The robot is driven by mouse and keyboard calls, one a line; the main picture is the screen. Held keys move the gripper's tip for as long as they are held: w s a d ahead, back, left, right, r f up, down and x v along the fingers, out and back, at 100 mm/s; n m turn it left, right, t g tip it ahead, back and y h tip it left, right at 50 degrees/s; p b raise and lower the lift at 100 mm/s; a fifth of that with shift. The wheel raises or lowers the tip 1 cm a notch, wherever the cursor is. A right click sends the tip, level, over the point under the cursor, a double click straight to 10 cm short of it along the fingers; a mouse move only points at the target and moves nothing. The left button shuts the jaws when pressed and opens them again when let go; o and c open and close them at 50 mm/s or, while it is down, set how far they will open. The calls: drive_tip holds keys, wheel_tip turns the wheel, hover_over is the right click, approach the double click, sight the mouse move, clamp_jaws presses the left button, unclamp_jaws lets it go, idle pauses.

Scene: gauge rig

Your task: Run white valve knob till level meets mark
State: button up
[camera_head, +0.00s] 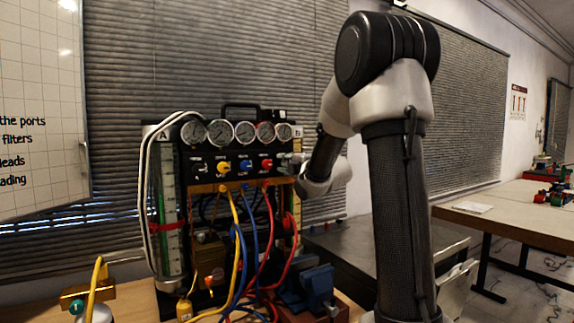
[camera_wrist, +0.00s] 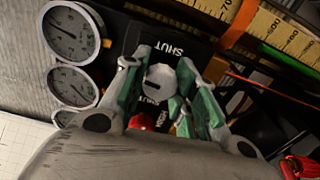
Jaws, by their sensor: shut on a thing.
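The white valve knob (camera_wrist: 160,80) has a dark slot and shows in the wrist view between my green-padded fingers, over a black panel lettered SHUT. My gripper (camera_wrist: 165,88) is shut on it. In the head view my gripper (camera_head: 291,160) is at the panel's right end and hides the knob. A tall sight tube (camera_head: 170,250) stands at the rig's left, with a red band (camera_head: 165,226) around it. A scale (camera_head: 295,240) stands at the right, partly behind hoses. I cannot tell where the liquid level lies against a mark.
The panel also bears yellow (camera_head: 223,167), blue (camera_head: 246,166) and red (camera_head: 266,164) knobs, with a row of gauges (camera_head: 245,132) above. The red knob is close to my gripper. Coloured hoses (camera_head: 240,245) hang in front. A blue vise (camera_head: 309,288) stands at the lower right.

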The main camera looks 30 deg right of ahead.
drive_tip(key=shift+f+n, duration=0.1)
drive_tip(key=shift+n, duration=0.5)
drive_tip(key=o, duration=1.1)
drive_tip(key=shift+c, duration=0.2)
drive_tip(key=s, duration=1.2)
drive_tip(key=shift+d, duration=0.2)
